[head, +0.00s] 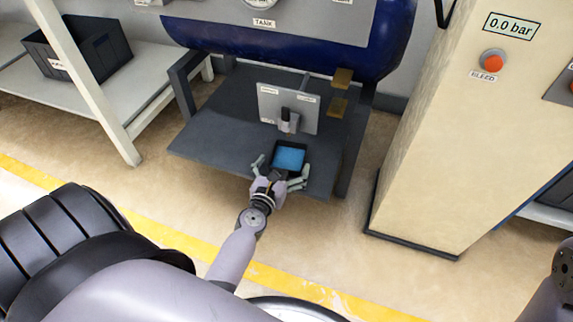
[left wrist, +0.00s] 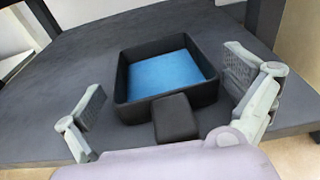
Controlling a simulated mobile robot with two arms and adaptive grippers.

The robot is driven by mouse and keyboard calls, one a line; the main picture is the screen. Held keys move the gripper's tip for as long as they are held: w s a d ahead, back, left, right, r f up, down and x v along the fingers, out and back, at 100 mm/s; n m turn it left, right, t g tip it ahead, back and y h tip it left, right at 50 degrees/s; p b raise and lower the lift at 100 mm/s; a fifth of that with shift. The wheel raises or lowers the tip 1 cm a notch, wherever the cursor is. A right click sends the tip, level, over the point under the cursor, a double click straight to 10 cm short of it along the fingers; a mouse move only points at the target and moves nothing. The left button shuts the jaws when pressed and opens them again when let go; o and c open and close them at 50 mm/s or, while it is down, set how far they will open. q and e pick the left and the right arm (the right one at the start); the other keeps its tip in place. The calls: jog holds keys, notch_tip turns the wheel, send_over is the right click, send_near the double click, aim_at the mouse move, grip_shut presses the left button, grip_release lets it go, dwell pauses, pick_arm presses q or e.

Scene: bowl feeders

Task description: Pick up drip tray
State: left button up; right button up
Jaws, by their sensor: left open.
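The drip tray (head: 288,158) is a small black square tray with a blue inside and a stubby handle block on its near side. It sits on the dark shelf below the blue tank, under a small valve (head: 288,120). In the left wrist view the tray (left wrist: 122,78) lies ahead, with its handle (left wrist: 175,118) between my fingers. My left gripper (head: 279,171) is open, its fingers (left wrist: 168,100) spread on either side of the handle and apart from it. My right gripper is not in view.
The dark shelf (head: 215,138) has free room left of the tray. A white plate (head: 305,108) stands behind the valve. A beige cabinet (head: 450,130) with a red bleed button stands at right. A white bench with a dark bin (head: 95,50) is at left.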

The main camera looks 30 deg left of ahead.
pick_arm(q)
jog(key=shift+x, duration=0.95)
jog(key=c, duration=1.1)
